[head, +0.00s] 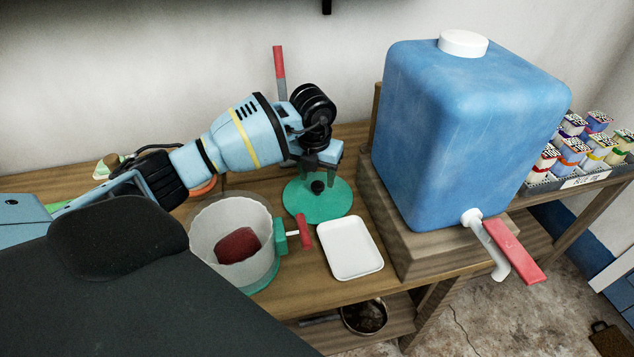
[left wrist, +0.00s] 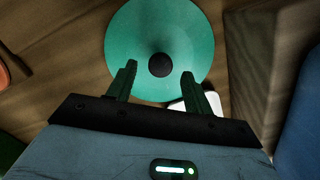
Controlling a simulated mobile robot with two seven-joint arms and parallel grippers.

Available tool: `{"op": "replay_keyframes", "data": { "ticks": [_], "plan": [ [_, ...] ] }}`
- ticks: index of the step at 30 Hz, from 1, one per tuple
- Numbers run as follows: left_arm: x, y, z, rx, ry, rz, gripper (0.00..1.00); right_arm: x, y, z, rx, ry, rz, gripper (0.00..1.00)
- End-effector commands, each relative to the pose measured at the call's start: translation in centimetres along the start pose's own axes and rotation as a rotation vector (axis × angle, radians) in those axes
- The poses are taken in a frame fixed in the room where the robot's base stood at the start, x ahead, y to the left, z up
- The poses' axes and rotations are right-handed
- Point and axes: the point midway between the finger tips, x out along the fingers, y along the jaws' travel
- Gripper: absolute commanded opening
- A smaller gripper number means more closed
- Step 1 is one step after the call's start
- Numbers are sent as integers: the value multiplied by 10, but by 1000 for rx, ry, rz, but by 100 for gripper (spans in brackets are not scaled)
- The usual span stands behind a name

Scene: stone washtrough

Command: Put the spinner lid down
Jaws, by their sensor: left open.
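The spinner lid (head: 310,203) is a round green disc with a dark knob (head: 318,187) at its centre. It lies on the wooden bench, right of the spinner bowl. In the left wrist view the lid (left wrist: 125,45) and its knob (left wrist: 160,65) show just beyond the fingertips. My left gripper (head: 318,170) is above the lid; in the left wrist view its fingers (left wrist: 160,80) are spread, with nothing gripped between them. The spinner bowl (head: 205,222) is whitish and uncovered, with a dark red thing (head: 238,245) inside. My right gripper is not in view.
A white tray (head: 350,262) lies close to the lid's front right. A large blue water tank (head: 465,130) with a red-handled tap (head: 515,250) stands on a wooden block to the right. A red-tipped upright (head: 279,65) rises behind my left gripper.

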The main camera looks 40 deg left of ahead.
Motion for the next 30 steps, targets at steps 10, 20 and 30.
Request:
{"op": "replay_keyframes", "data": {
  "ticks": [10, 20, 30],
  "plan": [
    [-66, 0, 1, 1, -3, -2, 51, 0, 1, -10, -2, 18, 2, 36],
    [-83, 0, 0, 0, 0, -1, 51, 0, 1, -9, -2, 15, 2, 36],
    [-83, 0, 0, 0, 0, -1, 51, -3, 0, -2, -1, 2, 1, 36]
  ]
}}
